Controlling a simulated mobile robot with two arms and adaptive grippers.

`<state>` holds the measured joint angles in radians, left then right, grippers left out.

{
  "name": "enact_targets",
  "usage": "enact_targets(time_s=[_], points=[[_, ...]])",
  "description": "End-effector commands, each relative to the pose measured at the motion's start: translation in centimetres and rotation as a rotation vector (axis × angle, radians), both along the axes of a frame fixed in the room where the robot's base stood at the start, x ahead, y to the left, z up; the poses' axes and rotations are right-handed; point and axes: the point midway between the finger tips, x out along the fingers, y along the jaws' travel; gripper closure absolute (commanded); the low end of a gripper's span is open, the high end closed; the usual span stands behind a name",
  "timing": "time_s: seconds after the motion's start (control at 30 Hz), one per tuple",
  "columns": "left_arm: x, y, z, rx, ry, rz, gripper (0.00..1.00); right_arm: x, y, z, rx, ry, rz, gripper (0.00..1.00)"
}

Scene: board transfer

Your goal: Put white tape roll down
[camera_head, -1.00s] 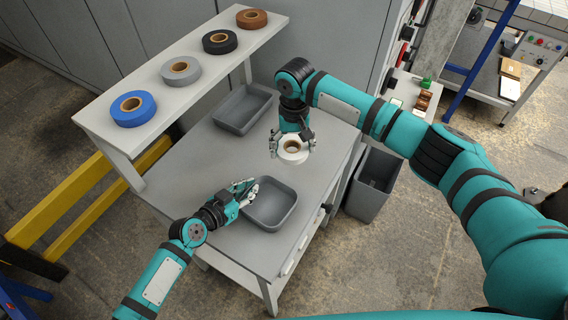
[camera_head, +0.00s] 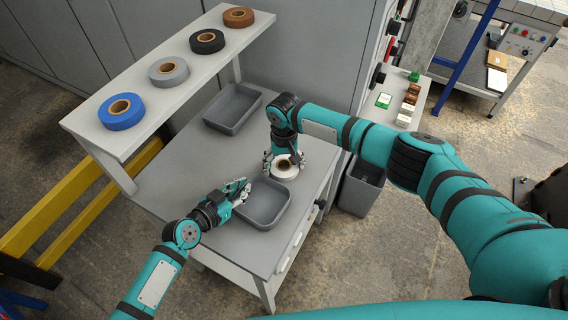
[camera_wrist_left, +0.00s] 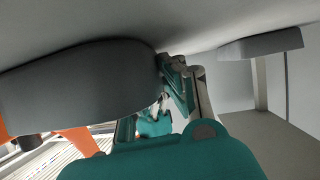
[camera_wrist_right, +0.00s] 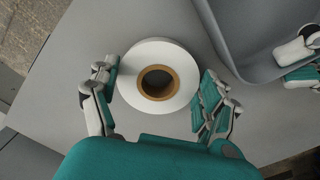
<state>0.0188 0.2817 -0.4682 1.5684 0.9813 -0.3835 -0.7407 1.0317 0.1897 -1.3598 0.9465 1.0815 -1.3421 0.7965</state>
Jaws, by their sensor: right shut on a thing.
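The white tape roll (camera_head: 285,170) with a brown core is flat between the fingers of my right gripper (camera_head: 284,160), at or just above the grey table, beside the near tray. In the right wrist view the roll (camera_wrist_right: 158,52) sits between the two fingers of my right gripper (camera_wrist_right: 157,88), which is shut on it. I cannot tell if its underside touches the table. My left gripper (camera_head: 238,190) is at the left rim of the near grey tray (camera_head: 284,215). Its fingers are partly hidden, and I cannot tell whether they grip the rim.
A second grey tray (camera_head: 212,122) stands farther back on the table (camera_head: 175,165). A raised white shelf (camera_head: 190,82) holds blue (camera_head: 120,112), grey (camera_head: 158,72), black (camera_head: 194,42) and brown (camera_head: 226,17) tape rolls. A grey bin (camera_head: 362,192) stands right of the table.

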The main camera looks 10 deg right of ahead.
Motion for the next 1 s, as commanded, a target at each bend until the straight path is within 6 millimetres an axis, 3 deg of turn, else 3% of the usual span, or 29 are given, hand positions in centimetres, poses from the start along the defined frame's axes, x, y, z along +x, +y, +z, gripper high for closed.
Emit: enact_targets(time_s=[0.07,0.1,0.23,0.5,0.63,1.0], points=[[0.0,0.0,0.0,0.001,0.001,0.000,1.00,0.0,0.0,-0.3,0.000,0.001,0.000,0.55],[0.0,0.0,0.0,0.001,0.001,0.000,1.00,0.0,0.0,-0.2,0.000,0.000,0.000,0.15],[0.0,0.0,0.0,0.000,0.000,0.000,1.00,0.0,0.0,-0.2,0.000,0.000,0.000,0.00],[0.0,0.0,0.0,0.000,0.000,0.000,1.00,0.0,0.0,-0.1,0.000,0.000,0.000,0.00],[0.0,0.0,0.0,0.000,0.000,0.000,1.00,0.0,0.0,0.9,0.001,0.000,0.002,0.00],[0.0,0.0,0.0,0.000,0.000,0.000,1.00,0.1,0.0,8.4,0.002,-0.002,0.001,0.00]])
